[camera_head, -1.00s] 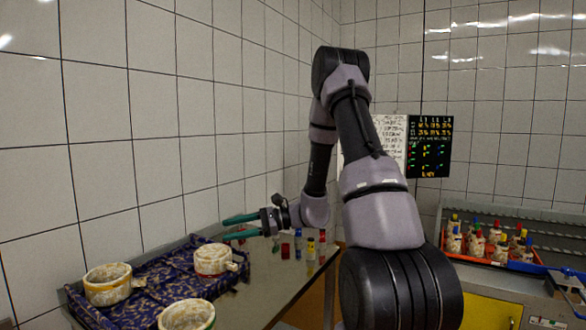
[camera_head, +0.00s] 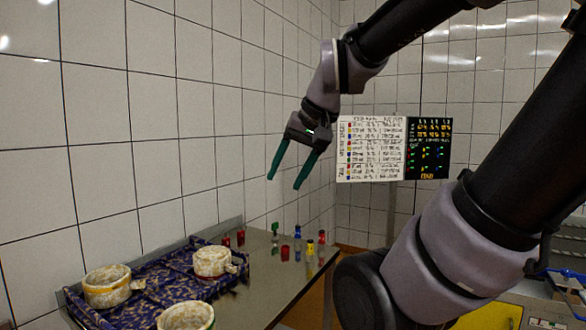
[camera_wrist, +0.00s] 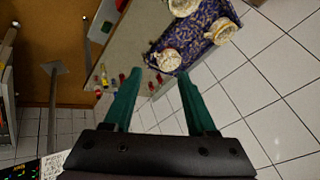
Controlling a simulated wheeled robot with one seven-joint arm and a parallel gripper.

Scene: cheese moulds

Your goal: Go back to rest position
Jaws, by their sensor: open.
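My gripper (camera_head: 284,186) is open and empty, its two green fingers pointing down, high above the counter in front of the tiled wall. In the wrist view its fingers (camera_wrist: 157,95) are spread, with only floor and the counter's edge far beyond them. My arm reaches in from the right of the head view. Below and to the left, three cheese moulds stand on a blue patterned tray (camera_head: 150,292): one at the left (camera_head: 108,287), one at the back right (camera_head: 212,262) and one at the front (camera_head: 187,317), which the frame cuts off.
Several small coloured pieces, among them a red one (camera_head: 285,253) and a yellow one (camera_head: 310,248), stand on the metal counter (camera_head: 262,290) right of the tray. Air around my gripper is clear.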

